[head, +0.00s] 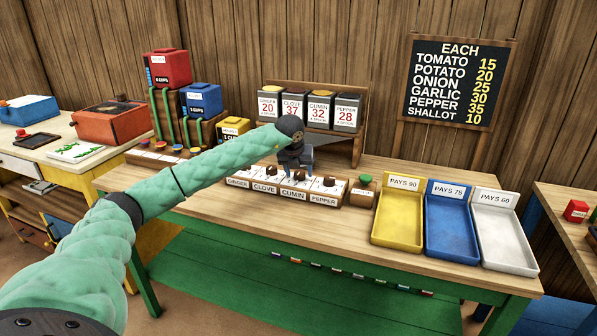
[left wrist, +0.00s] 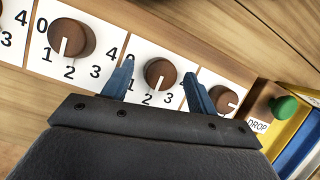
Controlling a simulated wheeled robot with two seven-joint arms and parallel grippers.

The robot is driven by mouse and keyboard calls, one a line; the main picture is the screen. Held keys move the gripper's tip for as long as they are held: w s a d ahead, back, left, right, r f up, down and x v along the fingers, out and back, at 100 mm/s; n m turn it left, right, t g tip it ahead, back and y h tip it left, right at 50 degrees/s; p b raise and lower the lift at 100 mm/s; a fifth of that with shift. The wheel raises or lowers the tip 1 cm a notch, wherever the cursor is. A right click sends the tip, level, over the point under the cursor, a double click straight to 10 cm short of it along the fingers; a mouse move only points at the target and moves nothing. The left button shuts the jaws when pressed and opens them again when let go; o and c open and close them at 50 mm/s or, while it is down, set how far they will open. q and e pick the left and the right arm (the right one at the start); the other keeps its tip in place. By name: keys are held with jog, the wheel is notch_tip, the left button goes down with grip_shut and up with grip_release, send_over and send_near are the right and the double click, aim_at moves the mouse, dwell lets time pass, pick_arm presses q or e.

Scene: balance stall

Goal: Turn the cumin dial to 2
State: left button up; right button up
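The cumin dial is a brown round knob on a white plate, third in a row, behind its CUMIN label (head: 293,194). In the left wrist view the knob (left wrist: 160,73) shows between my fingers, its white pointer line slanting down towards the 2. My left gripper (head: 297,172) reaches down over this dial. In the left wrist view its two blue fingers (left wrist: 158,87) stand open, one on each side of the knob, with visible gaps. Whether the fingertips reach knob depth is hard to tell. My right gripper is not in view.
The clove knob (left wrist: 72,37) and pepper knob (left wrist: 222,98) sit close on either side. A green DROP button (left wrist: 284,107) is past the pepper dial. Spice canisters (head: 320,110) stand on a shelf behind. Yellow (head: 396,242), blue (head: 450,252) and white (head: 506,260) trays lie right.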

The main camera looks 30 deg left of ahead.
aim_at(296, 184)
pick_arm(q)
jog(key=b+v, duration=0.1)
jog(key=v, duration=0.5)
jog(key=shift+v, duration=0.9)
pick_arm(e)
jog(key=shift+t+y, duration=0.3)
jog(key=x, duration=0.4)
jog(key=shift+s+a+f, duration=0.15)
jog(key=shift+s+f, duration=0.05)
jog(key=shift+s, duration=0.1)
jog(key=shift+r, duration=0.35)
